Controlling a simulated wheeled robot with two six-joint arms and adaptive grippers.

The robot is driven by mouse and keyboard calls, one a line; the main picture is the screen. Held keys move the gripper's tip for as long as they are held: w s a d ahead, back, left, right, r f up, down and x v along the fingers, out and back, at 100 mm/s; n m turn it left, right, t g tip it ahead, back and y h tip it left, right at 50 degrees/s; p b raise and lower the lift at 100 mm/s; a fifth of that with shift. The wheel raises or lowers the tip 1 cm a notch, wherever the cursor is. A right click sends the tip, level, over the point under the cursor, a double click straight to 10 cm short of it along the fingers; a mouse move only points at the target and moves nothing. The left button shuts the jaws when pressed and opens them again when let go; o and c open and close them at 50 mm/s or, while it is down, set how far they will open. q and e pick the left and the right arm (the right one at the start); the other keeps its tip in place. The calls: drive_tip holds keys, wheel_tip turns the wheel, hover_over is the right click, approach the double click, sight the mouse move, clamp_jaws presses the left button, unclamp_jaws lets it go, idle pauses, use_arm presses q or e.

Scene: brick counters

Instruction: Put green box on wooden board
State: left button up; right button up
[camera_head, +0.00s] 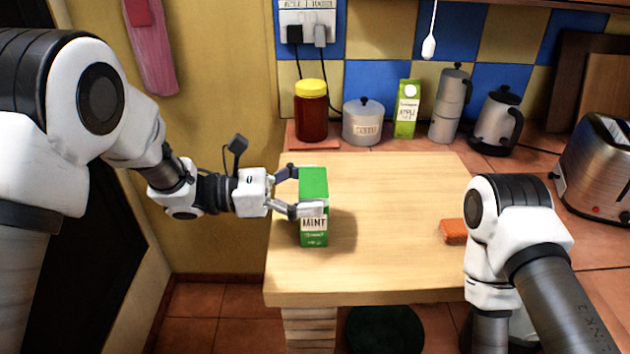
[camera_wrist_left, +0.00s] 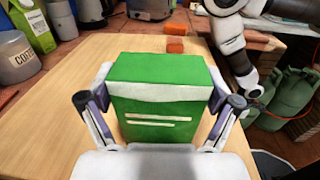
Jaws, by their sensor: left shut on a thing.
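The green box (camera_head: 314,208), labelled MINT, stands upright over the left part of the wooden board (camera_head: 390,262). My left gripper (camera_head: 293,192) is shut on the box, with one finger on each side. In the left wrist view the box (camera_wrist_left: 165,95) fills the space between the fingers, and the board (camera_wrist_left: 60,120) shows around it. The box's lower end looks at or very near the board; I cannot tell whether it touches. My right arm shows at the lower right, but its gripper is hidden.
An orange block (camera_head: 453,231) lies at the board's right side by my right arm. A jar (camera_head: 311,110), a canister (camera_head: 363,121), a green-white carton (camera_head: 407,108), a moka pot (camera_head: 450,104), a kettle (camera_head: 497,120) and a toaster (camera_head: 597,167) stand behind. The board's middle is clear.

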use_arm(q)
drive_tip(key=shift+s+a, duration=0.2)
drive_tip(key=shift+s, duration=0.1)
drive_tip(key=shift+s+a, duration=0.2)
drive_tip(key=shift+b, duration=0.35)
drive_tip(key=o, duration=0.9)
drive_tip(key=shift+w+d, duration=0.15)
drive_tip(key=shift+w+f, duration=0.1)
drive_tip(key=shift+r+p, duration=0.4)
drive_tip(key=shift+p, duration=0.1)
drive_tip(key=a, duration=0.4)
drive_tip(key=a+b, duration=0.1)
drive_tip(key=a, duration=0.3)
drive_tip(key=s+a, duration=0.1)
drive_tip(key=a, duration=0.3)
drive_tip(key=shift+f+b, duration=0.15)
drive_tip(key=shift+b, duration=0.2)
